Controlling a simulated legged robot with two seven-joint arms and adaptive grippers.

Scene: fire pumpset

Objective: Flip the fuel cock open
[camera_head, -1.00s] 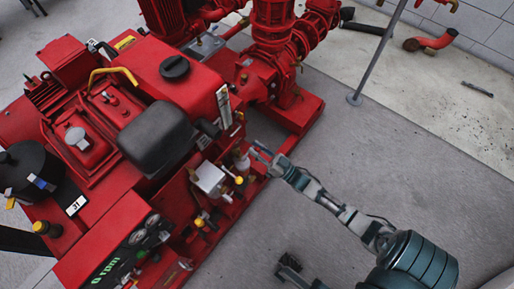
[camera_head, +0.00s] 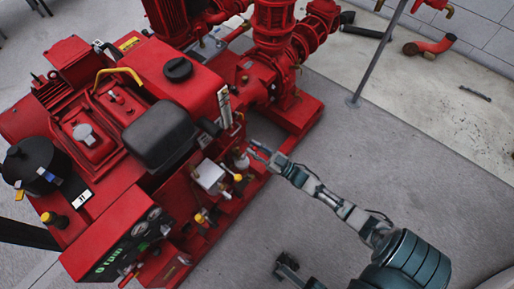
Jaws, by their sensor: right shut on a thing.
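The red engine of the pumpset (camera_head: 120,215) fills the left half of the view. My right gripper (camera_head: 256,151) reaches in from the lower right to the engine's near side. Its fingers are shut on a small part there, which I take to be the fuel cock; the fingers and the small size hide its shape and lever angle. A pale fitting (camera_head: 241,162) sits just left of the fingertips. A dark jointed part (camera_head: 287,267) at the bottom edge looks like mine, but I cannot tell whether it is my left gripper.
A silver box (camera_head: 209,175) and yellow-capped fittings (camera_head: 238,178) sit close below and left of the right gripper. The red base frame (camera_head: 300,113) runs behind it. A grey post (camera_head: 375,60) stands on open concrete floor to the right.

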